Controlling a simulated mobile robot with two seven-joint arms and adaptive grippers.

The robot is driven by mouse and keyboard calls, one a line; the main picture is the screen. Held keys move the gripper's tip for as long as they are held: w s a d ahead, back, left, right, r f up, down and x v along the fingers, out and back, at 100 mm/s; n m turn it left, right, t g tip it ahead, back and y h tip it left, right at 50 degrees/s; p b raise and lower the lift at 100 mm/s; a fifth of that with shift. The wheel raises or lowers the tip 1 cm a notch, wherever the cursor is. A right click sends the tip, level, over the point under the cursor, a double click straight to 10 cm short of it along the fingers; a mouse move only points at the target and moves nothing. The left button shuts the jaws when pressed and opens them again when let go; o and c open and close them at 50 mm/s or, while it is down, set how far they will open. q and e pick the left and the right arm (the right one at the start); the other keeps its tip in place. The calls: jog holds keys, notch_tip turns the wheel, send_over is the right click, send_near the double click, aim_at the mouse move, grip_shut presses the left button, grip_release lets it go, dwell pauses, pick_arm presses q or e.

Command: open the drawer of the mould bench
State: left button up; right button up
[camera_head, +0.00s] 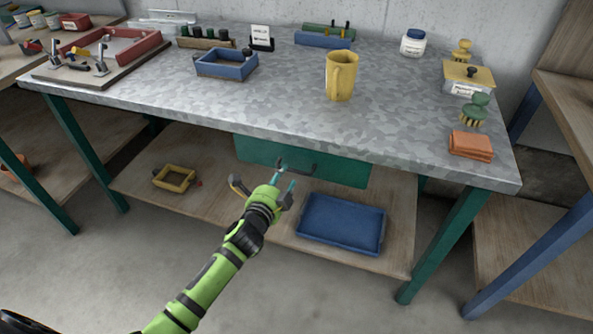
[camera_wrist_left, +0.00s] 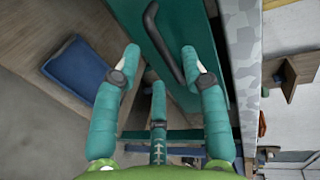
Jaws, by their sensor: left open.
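The mould bench (camera_head: 290,95) has a speckled grey top and green legs. Its green drawer (camera_head: 345,174) hangs under the front edge and looks shut, with a dark bar handle (camera_head: 303,168) on its front. My left gripper (camera_head: 283,177) is open in front of the drawer, close to the handle's left part. In the left wrist view the teal drawer front (camera_wrist_left: 195,25) fills the top middle. The dark handle (camera_wrist_left: 162,40) runs down between the spread fingertips of my left gripper (camera_wrist_left: 160,60). I cannot tell whether a finger touches it. My right gripper is not in view.
The floor in front is clear.

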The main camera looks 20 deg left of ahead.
aim_at(288, 170)
pick_arm(q)
jog(key=shift+x, duration=2.6)
grip_shut()
